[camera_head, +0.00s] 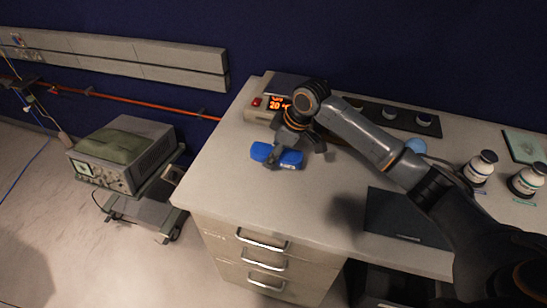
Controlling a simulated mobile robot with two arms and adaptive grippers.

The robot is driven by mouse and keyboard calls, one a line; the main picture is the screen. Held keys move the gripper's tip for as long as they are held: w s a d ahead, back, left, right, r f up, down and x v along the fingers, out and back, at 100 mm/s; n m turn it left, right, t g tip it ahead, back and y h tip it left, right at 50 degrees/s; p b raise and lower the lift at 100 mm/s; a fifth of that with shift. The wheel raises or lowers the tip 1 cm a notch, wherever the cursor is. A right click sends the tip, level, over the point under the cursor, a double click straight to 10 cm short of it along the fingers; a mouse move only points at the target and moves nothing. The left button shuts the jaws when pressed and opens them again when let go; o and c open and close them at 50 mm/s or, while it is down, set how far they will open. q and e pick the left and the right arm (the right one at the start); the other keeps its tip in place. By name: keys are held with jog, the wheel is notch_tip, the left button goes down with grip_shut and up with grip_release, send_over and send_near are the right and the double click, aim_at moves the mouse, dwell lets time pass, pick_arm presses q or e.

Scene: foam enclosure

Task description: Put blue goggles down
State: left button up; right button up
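The blue goggles (262,153) are at the left part of the white worktop, in front of a small device with a red display. My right gripper (296,153) comes down over them from the right and behind. Its fingers look spread. One finger crosses in front of the middle of the goggles, and the other stands out past their right end. The goggles appear to rest on the worktop, but the contact under them is hard to make out. My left gripper is not in view.
The display device (267,106) stands close behind the goggles. A dark rack (372,112) lies at the back. White bottles (478,168) stand at the right, and a dark flat panel (397,218) lies near the front edge. The worktop left and front of the goggles is clear.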

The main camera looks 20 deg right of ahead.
jog(key=shift+w+f, duration=0.25)
jog(key=shift+f, duration=0.1)
notch_tip(320, 180, down, 2)
jog(key=shift+f+p, duration=0.15)
jog(key=shift+p, duration=0.55)
jog(key=shift+f, duration=0.4)
jog(key=shift+f, duration=0.1)
jog(key=o, duration=1.2)
jog(key=shift+c, duration=0.2)
jog(key=b+v, duration=0.1)
jog(key=v, duration=1.1)
jog(key=shift+d+b, duration=0.1)
jog(key=shift+b, duration=0.3)
